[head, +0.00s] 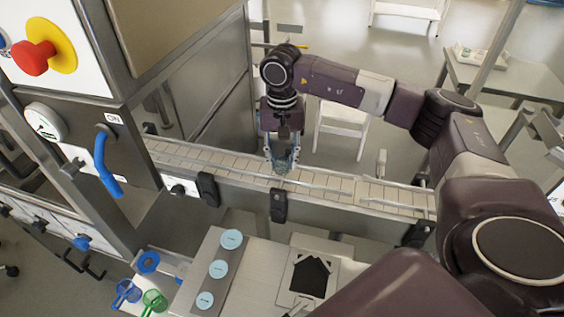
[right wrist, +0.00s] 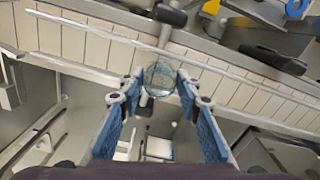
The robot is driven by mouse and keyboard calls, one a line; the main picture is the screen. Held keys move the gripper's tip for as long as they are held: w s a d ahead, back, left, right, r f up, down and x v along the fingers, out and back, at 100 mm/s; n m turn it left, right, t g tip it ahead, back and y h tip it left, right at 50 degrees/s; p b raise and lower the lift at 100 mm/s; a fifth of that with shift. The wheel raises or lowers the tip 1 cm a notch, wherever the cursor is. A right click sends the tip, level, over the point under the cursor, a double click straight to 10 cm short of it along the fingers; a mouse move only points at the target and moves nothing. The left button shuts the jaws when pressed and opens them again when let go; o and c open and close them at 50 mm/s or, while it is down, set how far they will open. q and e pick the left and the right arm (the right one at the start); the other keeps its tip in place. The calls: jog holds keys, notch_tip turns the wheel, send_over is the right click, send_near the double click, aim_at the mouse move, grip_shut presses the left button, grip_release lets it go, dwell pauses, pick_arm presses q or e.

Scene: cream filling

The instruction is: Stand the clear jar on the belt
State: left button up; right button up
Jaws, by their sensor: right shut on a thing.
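The clear jar (right wrist: 160,78) sits between the fingertips of my right gripper (right wrist: 158,90) in the right wrist view. In the head view the jar (head: 281,163) shows faintly below the right gripper (head: 281,152), which is shut on it. The jar is over the conveyor belt (head: 220,164), near its guide rail; I cannot tell whether its base touches the belt. The belt slats also show behind the jar in the right wrist view (right wrist: 95,45). The left gripper is not in view.
A metal guide rail (head: 318,187) runs along the belt's near side. A machine cabinet with a red button (head: 33,58) and a blue handle (head: 106,168) stands at the left.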

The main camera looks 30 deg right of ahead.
aim_at(282, 162)
notch_tip(282, 162, down, 2)
jog(key=shift+d+f, duration=0.1)
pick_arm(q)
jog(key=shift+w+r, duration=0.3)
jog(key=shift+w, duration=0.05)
pick_arm(e)
jog(key=shift+f+b, duration=0.35)
jog(key=shift+f, duration=0.05)
jog(key=o, duration=0.7)
jog(key=shift+r, duration=0.1)
jog(key=shift+c, duration=0.2)
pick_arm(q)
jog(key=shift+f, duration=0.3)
